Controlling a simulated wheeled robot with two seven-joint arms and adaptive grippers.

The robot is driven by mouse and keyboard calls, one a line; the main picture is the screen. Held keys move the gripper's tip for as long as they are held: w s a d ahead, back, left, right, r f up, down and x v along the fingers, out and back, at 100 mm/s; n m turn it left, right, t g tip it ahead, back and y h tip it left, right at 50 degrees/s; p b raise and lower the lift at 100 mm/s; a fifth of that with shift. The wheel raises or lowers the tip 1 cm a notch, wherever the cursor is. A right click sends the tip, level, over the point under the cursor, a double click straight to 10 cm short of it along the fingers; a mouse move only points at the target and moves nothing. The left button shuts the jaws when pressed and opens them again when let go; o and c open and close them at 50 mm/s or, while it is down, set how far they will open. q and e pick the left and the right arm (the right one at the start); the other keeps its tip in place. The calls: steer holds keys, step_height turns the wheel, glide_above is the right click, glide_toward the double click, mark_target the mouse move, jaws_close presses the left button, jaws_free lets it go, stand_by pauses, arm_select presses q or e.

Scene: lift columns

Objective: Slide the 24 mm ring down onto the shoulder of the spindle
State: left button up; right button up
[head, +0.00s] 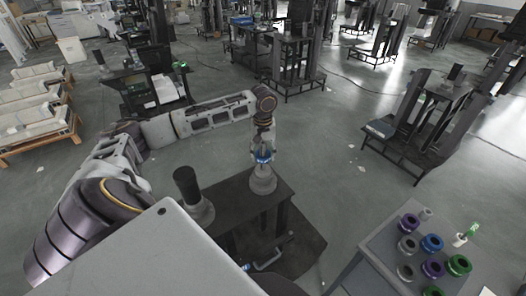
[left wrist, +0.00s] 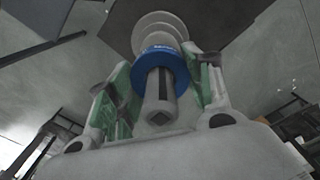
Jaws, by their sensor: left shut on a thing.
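The spindle (head: 263,184) stands upright on the dark top of a lift column, with a wide stepped grey base. In the left wrist view its keyed shaft (left wrist: 160,108) points toward the camera, and pale round steps (left wrist: 156,24) show beyond. A blue ring (left wrist: 160,54) is around the shaft, close to those steps; I cannot tell if it touches the shoulder. It also shows in the head view (head: 263,157). My left gripper (head: 263,153) is above the spindle base, its green-padded fingers on both sides of the ring and shut on it. My right gripper is not in view.
A dark cylinder on a grey base (head: 187,185) stands left of the spindle on the same dark top (head: 238,203). A grey table (head: 375,245) at the lower right holds several purple, blue, green and grey rings. Open floor lies between.

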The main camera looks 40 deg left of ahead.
arm_select(q)
steer(key=shift+f, duration=0.15)
stand_by(0.3)
steer(key=o, duration=1.2)
steer(key=shift+c, duration=0.2)
steer(key=shift+r, duration=6)
steer(key=shift+s, duration=0.1)
